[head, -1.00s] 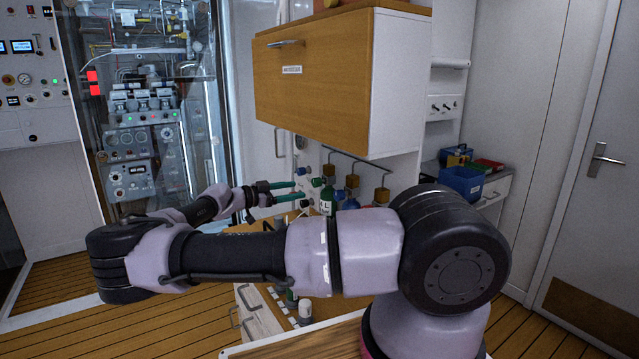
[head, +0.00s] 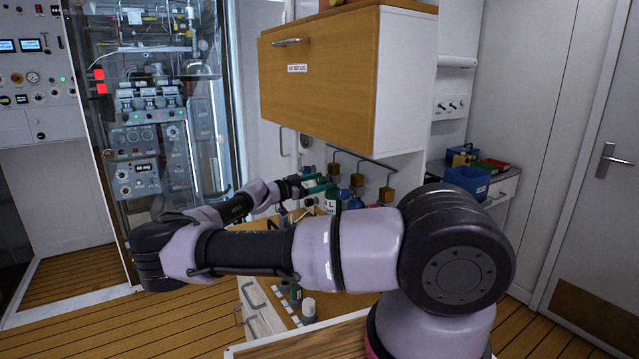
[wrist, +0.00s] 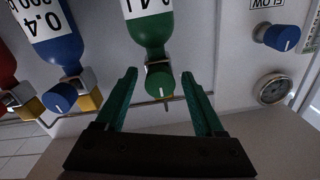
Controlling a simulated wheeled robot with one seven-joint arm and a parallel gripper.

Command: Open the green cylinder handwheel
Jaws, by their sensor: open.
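The green cylinder (wrist: 150,35) shows in the wrist view with its green handwheel (wrist: 160,84) at its valve end. My gripper (wrist: 163,75) is open, its two green fingers on either side of the handwheel. The handwheel is hard to make out there.
A blue cylinder (wrist: 52,35) with a blue knob stands beside the green one, and a red cylinder (wrist: 8,85) is further left. A blue flow knob (wrist: 282,37) and a gauge (wrist: 273,88) are on the panel to the right. The wooden cabinet (head: 320,80) hangs above.

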